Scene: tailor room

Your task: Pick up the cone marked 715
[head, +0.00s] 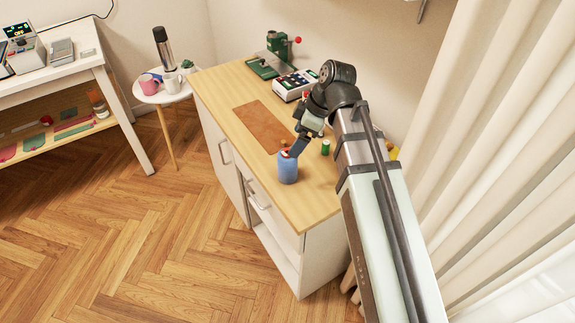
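A blue, rounded, roughly cylindrical object (288,170) stands upright near the front edge of the wooden-topped cabinet in the head view. It may be a thread cone, but I can read no 715 on it. A small green cylinder (325,147) stands behind and to the right. A yellow thing (394,153) is mostly hidden behind my arm.
A brown mat (262,124) lies on the cabinet top (222,86). A white box with dark buttons (296,84) and a green machine (277,52) stand at the back. A round side table (160,97) holds mugs and a flask. A curtain (500,130) hangs at right.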

